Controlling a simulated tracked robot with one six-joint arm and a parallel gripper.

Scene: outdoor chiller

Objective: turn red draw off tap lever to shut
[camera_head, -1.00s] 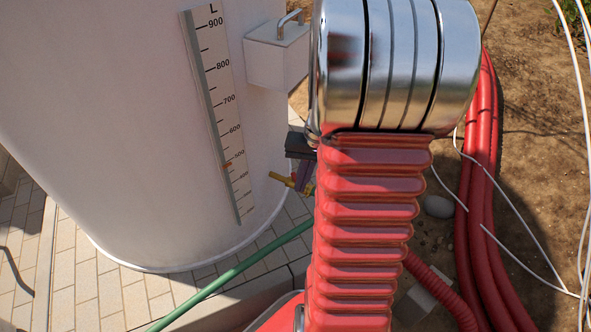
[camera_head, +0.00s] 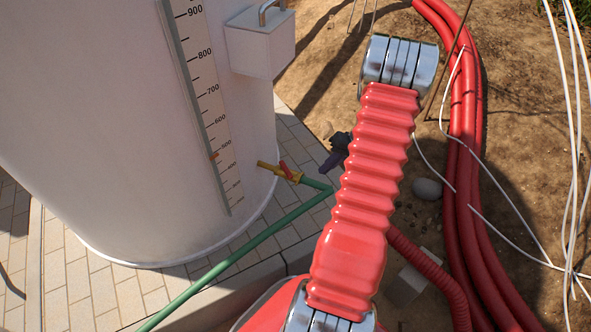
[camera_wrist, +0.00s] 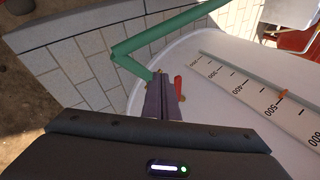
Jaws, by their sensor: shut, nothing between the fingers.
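The yellow draw-off tap (camera_head: 270,167) sticks out from the lower right side of the white tank (camera_head: 120,130) in the head view. Its short red lever (camera_head: 287,171) lies slanted across the tap body; it also shows in the wrist view (camera_wrist: 178,85), just right of my fingers. A green hose (camera_head: 235,258) joins the tap's outer end. My gripper (camera_head: 329,162) is to the right of the tap, with a visible gap between them. Its dark fingers are together and empty, also seen in the wrist view (camera_wrist: 163,92), where they hide most of the tap.
A scale strip (camera_head: 205,110) and a white box (camera_head: 260,42) are on the tank wall. Thick red hoses (camera_head: 465,150) and white cables run over bare soil at right. A grey stone (camera_head: 427,189) lies there. Paving and a kerb surround the tank's base.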

